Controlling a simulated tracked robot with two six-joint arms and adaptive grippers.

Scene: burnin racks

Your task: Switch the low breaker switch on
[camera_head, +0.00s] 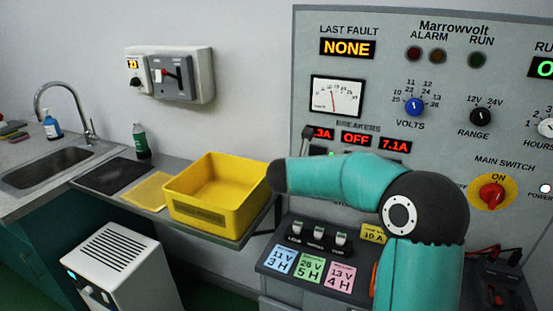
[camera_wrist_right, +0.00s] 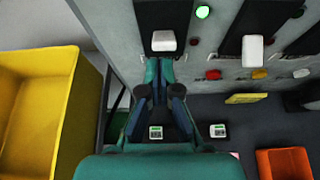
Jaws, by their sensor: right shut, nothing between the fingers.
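In the right wrist view, a white switch lever (camera_wrist_right: 164,41) sits on a black plate on the grey panel. My right gripper (camera_wrist_right: 165,62) is shut and empty, with its tips just below this lever; I cannot tell whether they touch it. A second white lever (camera_wrist_right: 252,50) is to the right on its own black plate. In the head view, the breaker displays read a partly covered "3A" (camera_head: 323,133), "OFF" (camera_head: 355,138) and "7.1A" (camera_head: 394,143). My right arm hides the breaker levers below them. I cannot read which lever is the low one. My left gripper is not in view.
A yellow bin (camera_head: 216,157) stands on the shelf left of the panel. Three small upright devices (camera_head: 318,238) and coloured cards (camera_head: 310,268) are on the bench below. The red main switch (camera_head: 492,195) is at the right. A green lamp (camera_wrist_right: 203,12) is lit near the levers.

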